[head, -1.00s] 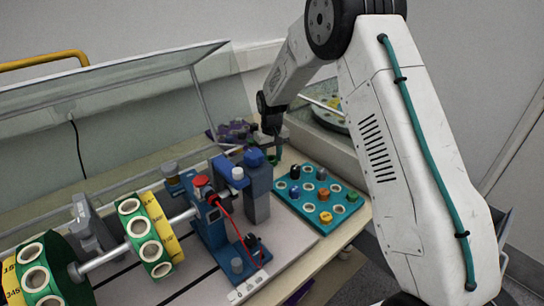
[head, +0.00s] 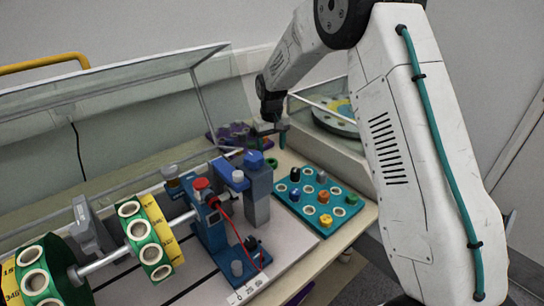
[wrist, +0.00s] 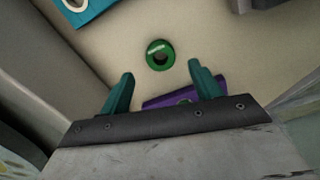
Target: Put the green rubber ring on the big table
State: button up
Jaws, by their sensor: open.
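The green rubber ring (head: 272,163) lies flat on the beige top of the big table (wrist: 215,38), between the blue machine and the teal tray. In the wrist view the ring (wrist: 160,67) lies on bare tabletop, apart from other things. My gripper (head: 268,132) is above the ring in the head view. In the wrist view my gripper (wrist: 162,84) has its two teal fingers spread wide with nothing between them, and the ring shows beyond the fingertips, not touching them.
A teal tray (head: 338,222) with several knobs and rings stands to the right. A blue machine (head: 258,190) with a shaft and green-yellow discs stands to the left. A purple part (head: 225,140) lies behind. A walled bin (head: 325,140) with a coloured disc is at back right.

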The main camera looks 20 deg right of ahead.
aim_at(272, 162)
notch_tip(272, 162, up, 6)
jog(key=shift+r, duration=0.25)
jog(key=s+d+r+m, duration=0.1)
jog(key=s+r, duration=0.7)
jog(key=s, duration=0.3)
jog(key=s+d+r, duration=0.1)
jog(key=s+r, duration=0.7)
jog(key=s, duration=0.3)
jog(key=s+d+f+m+t, duration=0.1)
jog(key=s+f, duration=0.1)
jog(key=s, duration=2.2)
jog(key=shift+d, duration=0.15)
jog(key=shift+f, duration=0.1)
jog(key=shift+c, duration=0.2)
